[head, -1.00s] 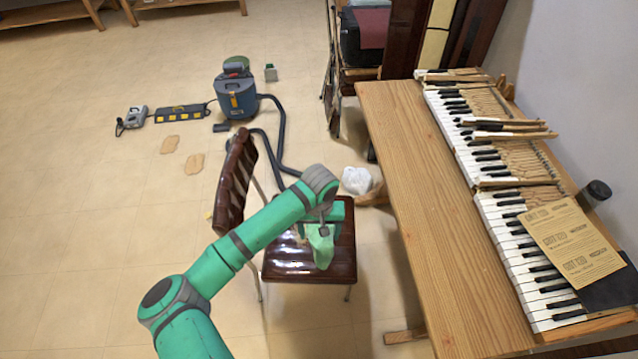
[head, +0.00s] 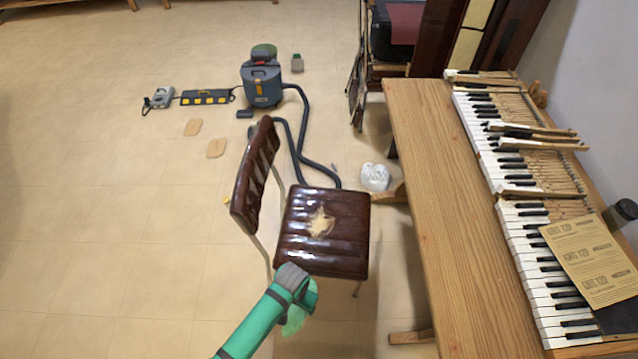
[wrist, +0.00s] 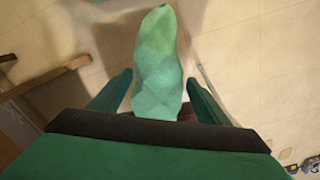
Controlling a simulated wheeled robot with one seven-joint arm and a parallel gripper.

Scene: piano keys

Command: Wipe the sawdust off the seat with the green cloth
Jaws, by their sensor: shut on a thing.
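The chair's dark brown ribbed seat (head: 345,232) is in the middle of the head view. A pale patch of sawdust (head: 320,222) lies near the middle of the seat. My gripper (head: 302,308) is just off the seat's near edge, lower in the picture. It is shut on the green cloth (head: 294,321), which hangs from it. In the wrist view the cloth (wrist: 159,60) sticks out between the two fingers of my gripper (wrist: 160,90), and the floor shows beyond it. The cloth looks apart from the seat.
The chair back (head: 256,175) rises at the seat's left. A wooden table (head: 440,210) with piano keys (head: 535,255) stands to the right. A vacuum (head: 262,85) with its hose (head: 302,135), and a white bag (head: 374,177), lie on the floor behind.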

